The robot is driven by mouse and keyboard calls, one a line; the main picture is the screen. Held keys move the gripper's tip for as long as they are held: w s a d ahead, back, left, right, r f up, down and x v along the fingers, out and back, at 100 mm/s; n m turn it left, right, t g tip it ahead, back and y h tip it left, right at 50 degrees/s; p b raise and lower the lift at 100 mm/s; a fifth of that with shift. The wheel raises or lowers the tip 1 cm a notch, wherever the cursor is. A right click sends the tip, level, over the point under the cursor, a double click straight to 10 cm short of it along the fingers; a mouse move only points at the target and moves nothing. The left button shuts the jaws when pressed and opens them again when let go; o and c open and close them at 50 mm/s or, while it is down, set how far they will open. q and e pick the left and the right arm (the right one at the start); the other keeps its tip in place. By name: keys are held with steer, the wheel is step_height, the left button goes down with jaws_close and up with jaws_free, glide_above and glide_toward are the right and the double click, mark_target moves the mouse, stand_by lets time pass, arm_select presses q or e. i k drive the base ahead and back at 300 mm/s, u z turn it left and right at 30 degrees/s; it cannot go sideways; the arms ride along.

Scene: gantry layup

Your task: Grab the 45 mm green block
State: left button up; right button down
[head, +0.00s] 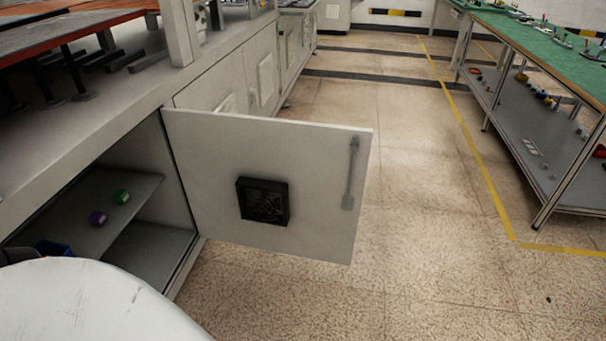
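A small green block (121,197) with a rounded outline sits on the shelf (140,190) inside an open cabinet at the left. A small purple block (97,218) sits on the same shelf, a little nearer and to the left, apart from the green one. The block sizes cannot be read from this view. A large white part of my own body covers the bottom left corner and hides part of the cabinet. Neither of my grippers shows clearly in the head view.
The cabinet door (315,190) stands wide open into the aisle, with a black vent and a handle. A blue object (52,248) shows partly at the lower left. A green-topped workbench (540,40) stands at the right. The speckled floor (420,200) between is clear.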

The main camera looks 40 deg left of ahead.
mark_target(121, 196)
steer(key=i, duration=4.55)
steer(key=u, duration=4.55)
steer(key=i, duration=0.5)
steer(key=u, duration=0.15)
steer(key=k, duration=0.6)
steer(key=u, duration=2.25)
steer(key=i, duration=0.25)
steer(key=z, duration=1.45)
steer(key=i, duration=2.75)
steer(key=z, duration=0.95)
